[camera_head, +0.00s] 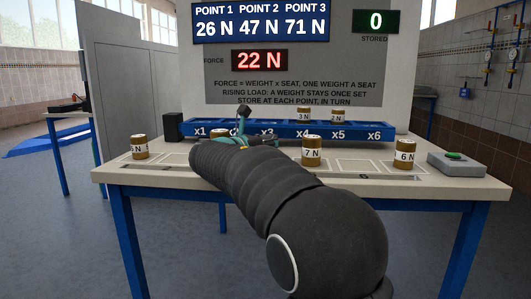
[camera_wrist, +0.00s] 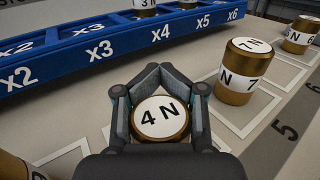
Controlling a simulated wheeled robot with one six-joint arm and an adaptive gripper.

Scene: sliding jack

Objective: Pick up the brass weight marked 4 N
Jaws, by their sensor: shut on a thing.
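In the wrist view, the brass weight marked 4 N (camera_wrist: 161,117) has a white top and sits between the fingers of my gripper (camera_wrist: 160,76). The fingers are shut on it, one on each side, with their tips close together beyond it. I cannot tell whether it touches the table. In the head view my own arm hides most of the gripper. A brass weight (camera_head: 220,133) shows partly behind the arm, its mark hidden.
The 7 N weight (camera_wrist: 238,72) stands to the right, the 6 N weight (camera_head: 405,153) farther right. The 5 N weight (camera_head: 140,148) is at the left. The blue seat rail (camera_head: 356,134) runs behind, with the 3 N (camera_head: 303,115) and 2 N (camera_head: 338,117) weights on it.

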